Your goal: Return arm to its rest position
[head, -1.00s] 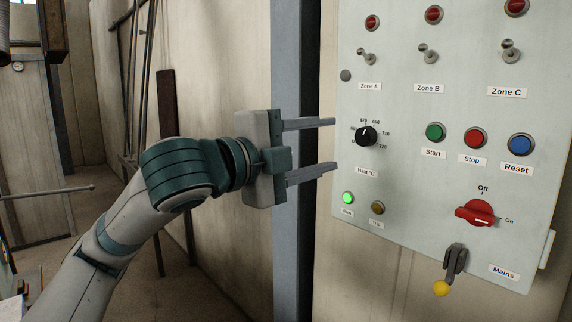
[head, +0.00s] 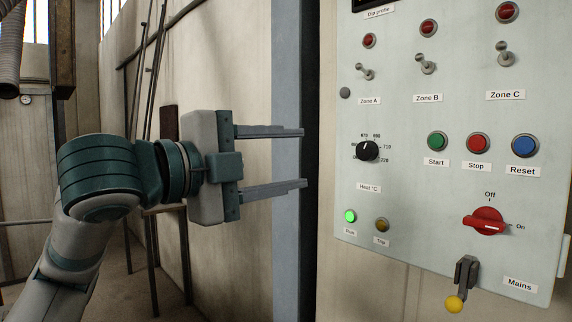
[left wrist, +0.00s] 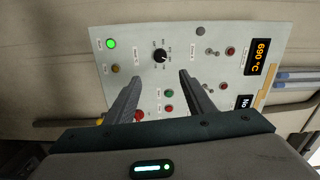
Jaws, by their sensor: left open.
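My left gripper (head: 304,158) is open and empty in the head view, left of the control panel (head: 400,215) and apart from it. Its two fingers point right toward the panel. The black heat knob (head: 368,151) sits just right of the fingertips in the picture. In the left wrist view, the open fingers of the left gripper (left wrist: 160,80) frame the panel, with the heat knob (left wrist: 161,56) beyond them. The display (left wrist: 262,52) there reads 690 °C. My right gripper is not in view.
The panel carries a lit green lamp (head: 350,216), a red mains switch (head: 485,221), Start, Stop and Reset buttons, toggle switches and a yellow-tipped lever (head: 454,304). A grey-blue post (head: 287,60) stands behind the fingers. Thin rods (head: 135,75) lean at the left wall.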

